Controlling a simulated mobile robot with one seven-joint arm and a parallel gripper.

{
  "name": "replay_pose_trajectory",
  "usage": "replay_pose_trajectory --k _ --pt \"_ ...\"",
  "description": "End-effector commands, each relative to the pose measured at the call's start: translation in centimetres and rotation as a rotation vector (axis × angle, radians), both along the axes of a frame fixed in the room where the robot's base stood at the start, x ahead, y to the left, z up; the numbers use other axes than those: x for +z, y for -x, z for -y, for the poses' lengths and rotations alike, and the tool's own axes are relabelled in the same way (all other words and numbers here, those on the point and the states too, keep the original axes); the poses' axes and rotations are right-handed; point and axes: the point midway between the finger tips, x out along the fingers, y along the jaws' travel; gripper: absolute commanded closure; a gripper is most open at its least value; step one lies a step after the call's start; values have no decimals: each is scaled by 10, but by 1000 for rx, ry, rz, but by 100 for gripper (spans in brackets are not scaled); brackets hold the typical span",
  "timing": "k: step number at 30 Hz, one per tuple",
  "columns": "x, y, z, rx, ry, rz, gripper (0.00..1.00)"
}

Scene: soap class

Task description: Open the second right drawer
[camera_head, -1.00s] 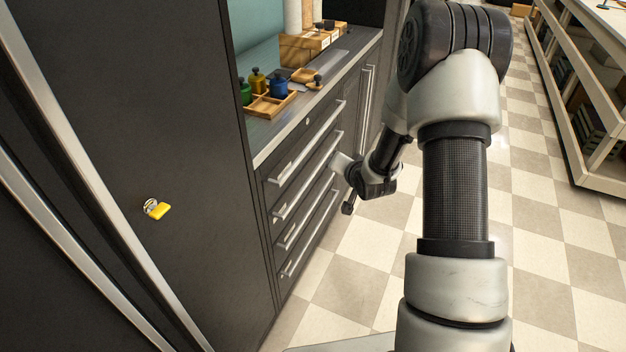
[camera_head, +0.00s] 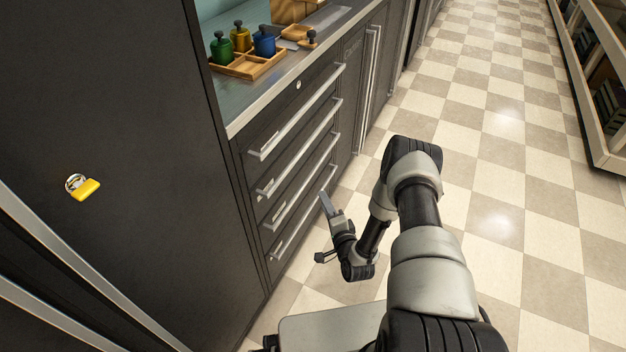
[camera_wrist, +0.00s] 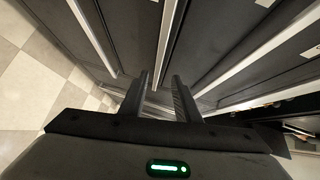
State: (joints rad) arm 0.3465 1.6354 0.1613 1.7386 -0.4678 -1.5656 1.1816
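A dark drawer stack (camera_head: 291,139) with long metal bar handles stands left of my arm in the head view. The second handle from the top (camera_head: 300,147) is in plain sight, and its drawer looks shut.
A wooden tray (camera_head: 240,70) with small colored bottles stands on the counter (camera_head: 238,120). A tall dark cabinet (camera_head: 120,110) with a yellow padlock (camera_head: 85,189) is at left. The checkered floor (camera_head: 480,150) is clear to the right, up to a shelf unit (camera_head: 590,110).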

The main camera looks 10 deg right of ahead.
Motion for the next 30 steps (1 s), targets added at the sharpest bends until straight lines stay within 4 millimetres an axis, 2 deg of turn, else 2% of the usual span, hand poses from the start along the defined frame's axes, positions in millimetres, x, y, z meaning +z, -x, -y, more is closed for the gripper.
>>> replay_pose_trajectory --k 6,15,21,30 --pt "-8 -49 -8 2 2 4 71" --pt "-17 -108 -17 2 2 2 71" --pt "-19 -129 -19 0 2 -1 71" --pt "-19 -134 -20 0 2 -2 71"
